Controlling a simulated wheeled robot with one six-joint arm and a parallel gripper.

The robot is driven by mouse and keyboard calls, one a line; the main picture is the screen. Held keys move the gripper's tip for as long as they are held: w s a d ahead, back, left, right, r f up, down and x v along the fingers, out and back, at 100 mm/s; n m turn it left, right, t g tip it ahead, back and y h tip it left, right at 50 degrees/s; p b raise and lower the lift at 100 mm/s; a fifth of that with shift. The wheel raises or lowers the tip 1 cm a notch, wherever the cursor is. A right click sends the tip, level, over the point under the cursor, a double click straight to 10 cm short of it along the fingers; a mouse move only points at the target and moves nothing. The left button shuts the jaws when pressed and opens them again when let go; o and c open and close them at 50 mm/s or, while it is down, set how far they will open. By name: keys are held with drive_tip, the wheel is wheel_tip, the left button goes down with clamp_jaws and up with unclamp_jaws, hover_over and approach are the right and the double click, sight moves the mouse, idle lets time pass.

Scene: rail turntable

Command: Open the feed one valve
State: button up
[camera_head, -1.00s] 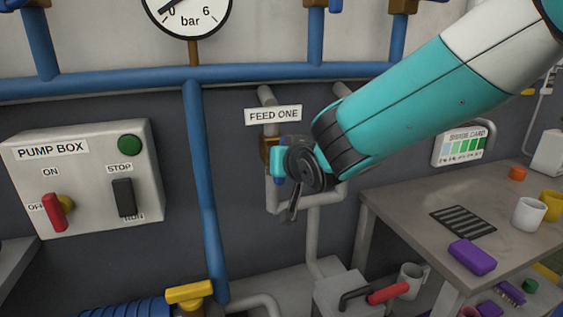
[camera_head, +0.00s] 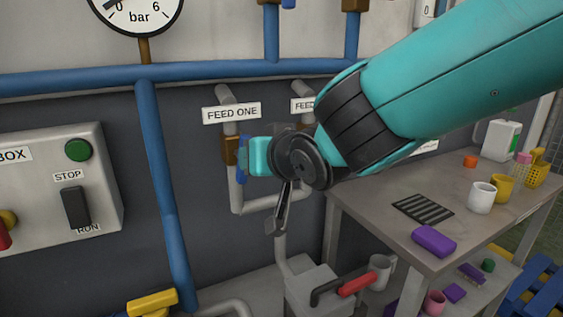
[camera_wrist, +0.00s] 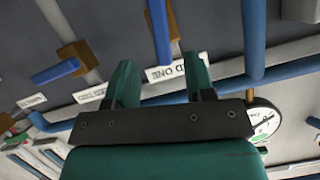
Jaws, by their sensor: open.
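The feed one valve has a brown body (camera_head: 229,150) on a grey pipe, under the FEED ONE label (camera_head: 231,113). Its blue handle (camera_head: 243,168) is partly hidden by my gripper (camera_head: 256,156) in the head view. In the wrist view the blue handle (camera_wrist: 158,32) runs close beside the brown body and its pipe. My gripper (camera_wrist: 160,64) is open there, with its two green fingers apart on either side of the handle's lower end. I cannot tell whether they touch it. The fingers partly cover the label.
A second valve with a blue handle (camera_wrist: 55,71) is beside it. A blue pipe (camera_head: 160,190) and the pump box (camera_head: 95,190) stand left. A grey box with a red-gripped lever (camera_head: 357,284) is below. A table (camera_head: 365,205) with mugs and a purple block is right.

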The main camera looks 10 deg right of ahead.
drive_tip(key=v, duration=0.8)
drive_tip(key=shift+b, duration=0.4)
drive_tip(key=shift+s+d, duration=0.1)
